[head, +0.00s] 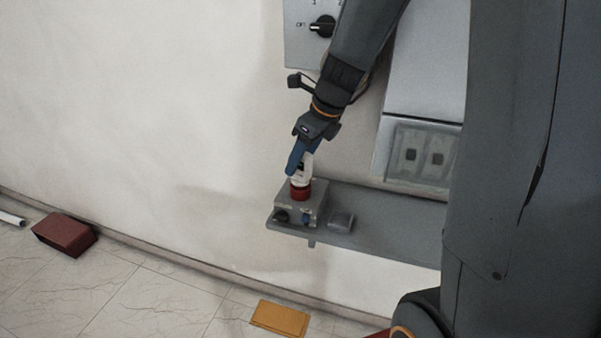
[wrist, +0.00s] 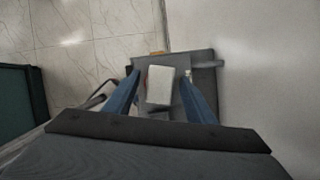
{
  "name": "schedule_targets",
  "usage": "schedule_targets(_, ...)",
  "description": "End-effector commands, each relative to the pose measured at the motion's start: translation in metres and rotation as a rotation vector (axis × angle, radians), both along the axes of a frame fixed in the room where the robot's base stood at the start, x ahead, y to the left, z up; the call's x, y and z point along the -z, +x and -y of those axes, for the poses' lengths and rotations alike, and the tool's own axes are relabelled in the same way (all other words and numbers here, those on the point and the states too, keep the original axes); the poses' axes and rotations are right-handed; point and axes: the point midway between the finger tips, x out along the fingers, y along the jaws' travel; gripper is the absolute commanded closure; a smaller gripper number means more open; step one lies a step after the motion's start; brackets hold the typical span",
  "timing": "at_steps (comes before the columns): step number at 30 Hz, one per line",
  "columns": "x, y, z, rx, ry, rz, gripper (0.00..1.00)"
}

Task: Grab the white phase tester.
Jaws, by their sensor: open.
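The white phase tester (head: 305,169) stands upright with a red lower part on a grey box (head: 313,207), which sits on a grey wall shelf. In the wrist view the white top of the tester (wrist: 160,86) lies between the two blue fingers. My gripper (head: 299,163) is open and points down around the tester's upper part. In the wrist view the open gripper (wrist: 161,82) has a finger on each side of the white top, with visible gaps. In the head view, the blue finger partly covers the tester.
The grey shelf (head: 385,235) runs right along the wall. A grey cabinet (head: 425,85) and a panel with a black knob (head: 322,27) are above. A dark red block (head: 65,234) and an orange block (head: 279,318) lie on the tiled floor.

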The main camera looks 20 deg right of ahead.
Motion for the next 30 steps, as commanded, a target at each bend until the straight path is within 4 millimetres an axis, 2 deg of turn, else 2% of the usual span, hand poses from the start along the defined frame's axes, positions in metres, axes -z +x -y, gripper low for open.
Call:
schedule_targets(9, 0.035, 0.011, -0.011, -0.002, 0.000, -0.002, 0.50)
schedule_targets(18, 0.039, 0.013, -0.011, -0.001, -0.001, -0.001, 0.50)
schedule_targets(20, 0.039, 0.013, -0.011, -0.001, -0.001, -0.001, 0.58)
schedule_targets(27, 0.039, 0.013, -0.011, -0.001, -0.001, -0.001, 0.99)
schedule_targets(30, 0.038, 0.013, -0.011, -0.001, 0.000, 0.000, 1.00)
